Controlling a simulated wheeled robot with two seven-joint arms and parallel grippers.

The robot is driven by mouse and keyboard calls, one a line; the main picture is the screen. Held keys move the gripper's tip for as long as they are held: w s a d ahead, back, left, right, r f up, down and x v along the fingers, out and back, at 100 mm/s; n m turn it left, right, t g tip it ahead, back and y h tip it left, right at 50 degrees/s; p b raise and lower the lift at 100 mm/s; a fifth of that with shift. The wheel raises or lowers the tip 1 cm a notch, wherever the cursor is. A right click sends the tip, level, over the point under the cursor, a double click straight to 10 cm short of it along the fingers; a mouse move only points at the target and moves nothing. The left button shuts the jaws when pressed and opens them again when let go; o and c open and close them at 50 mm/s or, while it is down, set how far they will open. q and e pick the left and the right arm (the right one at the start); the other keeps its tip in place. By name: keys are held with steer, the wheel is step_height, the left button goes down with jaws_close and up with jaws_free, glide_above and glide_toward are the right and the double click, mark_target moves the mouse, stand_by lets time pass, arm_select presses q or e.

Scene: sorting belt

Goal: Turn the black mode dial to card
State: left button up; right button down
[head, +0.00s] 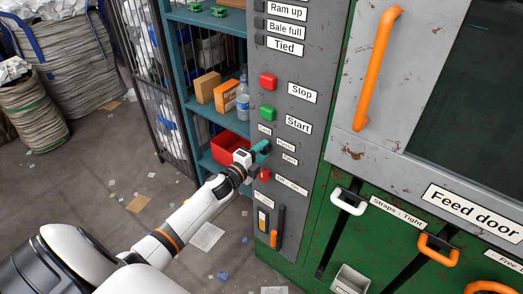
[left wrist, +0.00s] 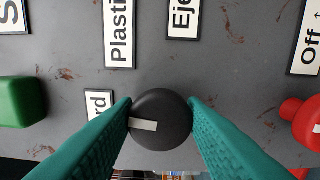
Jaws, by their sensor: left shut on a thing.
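The black mode dial (left wrist: 160,118) is on the grey panel, between the two teal fingers of my left gripper (left wrist: 161,121) in the left wrist view. The fingers are shut on its sides. Its white pointer line points left in that view, just below the partly hidden card label (left wrist: 98,102). The plastic label (left wrist: 118,32) and eject label (left wrist: 184,18) lie above the dial there. In the head view my left gripper (head: 261,151) is at the panel beside these labels and hides the dial. My right gripper is not in view.
A green start button (head: 267,112) and red stop button (head: 268,82) sit above the gripper. A red knob (head: 264,174) is close below it, by an off label. A black-and-orange lever (head: 277,226) is lower. Teal shelves (head: 206,123) with a red bin (head: 228,146) stand left.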

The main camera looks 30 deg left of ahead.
arm_select(q)
steer(key=shift+n, duration=0.9)
steer(key=o, duration=1)
steer(key=s, duration=0.4)
steer(key=s+b, duration=0.1)
steer(key=s, duration=0.3)
steer(key=s+a, duration=0.1)
steer(key=s, duration=0.3)
